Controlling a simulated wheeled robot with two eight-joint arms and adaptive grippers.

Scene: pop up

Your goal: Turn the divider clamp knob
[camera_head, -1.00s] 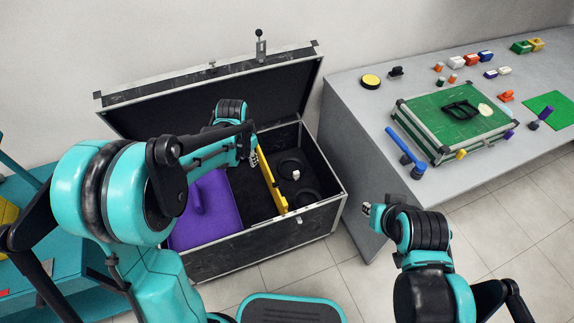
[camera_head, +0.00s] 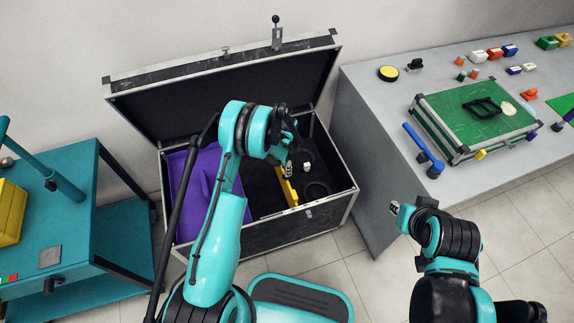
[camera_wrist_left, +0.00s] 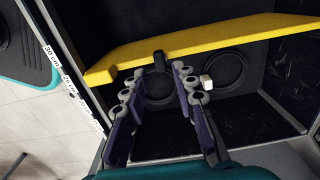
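The yellow divider (camera_head: 290,194) stands upright inside the open black case (camera_head: 335,208). It crosses the left wrist view as a yellow bar (camera_wrist_left: 215,37). A small black knob (camera_wrist_left: 159,62) sits at the divider's near edge in that view. My left gripper (camera_head: 289,172) is over the case interior beside the divider. In the left wrist view my left gripper (camera_wrist_left: 160,76) has its fingers apart, with the knob between and just beyond the tips; contact is not clear. My right gripper (camera_head: 396,209) is away from the case, near the grey table's side, and its opening is unclear.
A purple panel (camera_head: 181,202) fills the case's left part. A small white block (camera_wrist_left: 206,82) and round black rings (camera_wrist_left: 220,70) lie beyond the divider. The raised lid (camera_head: 215,105) stands behind. A grey table (camera_head: 375,130) borders the right, a teal cart (camera_head: 75,185) the left.

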